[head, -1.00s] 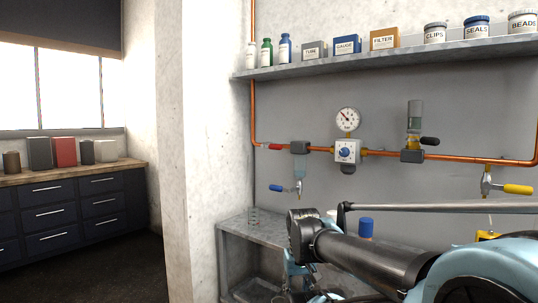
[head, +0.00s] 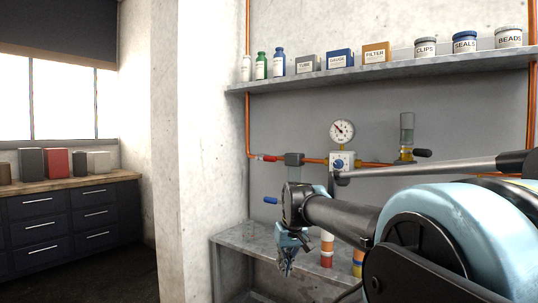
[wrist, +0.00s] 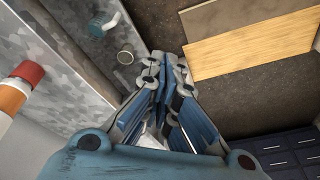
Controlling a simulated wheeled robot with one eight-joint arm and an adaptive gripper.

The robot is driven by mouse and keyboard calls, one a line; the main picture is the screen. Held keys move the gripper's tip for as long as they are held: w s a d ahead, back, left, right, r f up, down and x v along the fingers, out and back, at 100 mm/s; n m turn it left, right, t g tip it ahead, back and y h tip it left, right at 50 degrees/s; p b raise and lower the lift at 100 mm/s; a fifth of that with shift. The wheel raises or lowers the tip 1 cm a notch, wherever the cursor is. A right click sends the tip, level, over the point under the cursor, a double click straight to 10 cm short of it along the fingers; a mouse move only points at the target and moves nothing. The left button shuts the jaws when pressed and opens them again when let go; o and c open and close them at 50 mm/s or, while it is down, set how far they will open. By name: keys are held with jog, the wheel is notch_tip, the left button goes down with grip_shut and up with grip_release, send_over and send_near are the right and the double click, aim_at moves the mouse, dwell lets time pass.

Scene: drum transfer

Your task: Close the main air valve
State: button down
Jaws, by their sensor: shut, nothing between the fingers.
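An orange copper pipe (head: 375,163) runs along the grey wall panel. A red lever handle (head: 265,158) lies along the pipe at its left end, beside a grey block (head: 294,159). A blue lever handle (head: 270,200) points left below that block; its valve body is mostly hidden by my wrist. A black handle (head: 423,153) points right at the sight glass. Which handle is the main air valve's is not labelled. My gripper (head: 286,270) hangs pointing down, below and apart from the handles. In the wrist view its fingers (wrist: 166,66) are shut and empty.
A pressure gauge (head: 342,131) and regulator (head: 340,163) sit mid-pipe. A shelf (head: 380,73) with boxes and jars is above. A grey bench (head: 232,240) lies beneath, with an orange-and-white bottle (head: 327,250) near my gripper. Open floor (head: 130,265) is at left.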

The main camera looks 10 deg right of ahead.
jog(key=w+r+n+t+y, duration=0.2)
jog(key=w+r+n, duration=0.2)
jog(key=w+r, duration=1.8)
jog(key=n+t+y, duration=0.2)
jog(key=n+t, duration=0.1)
jog(key=n, duration=0.1)
send_near(269, 158)
notch_tip(269, 158, up, 5)
jog(key=x, duration=1)
jog(key=shift+d+f, duration=0.15)
jog(key=shift+d, duration=0.15)
jog(key=shift+s+a+f, duration=0.1)
jog(key=shift+a, duration=0.1)
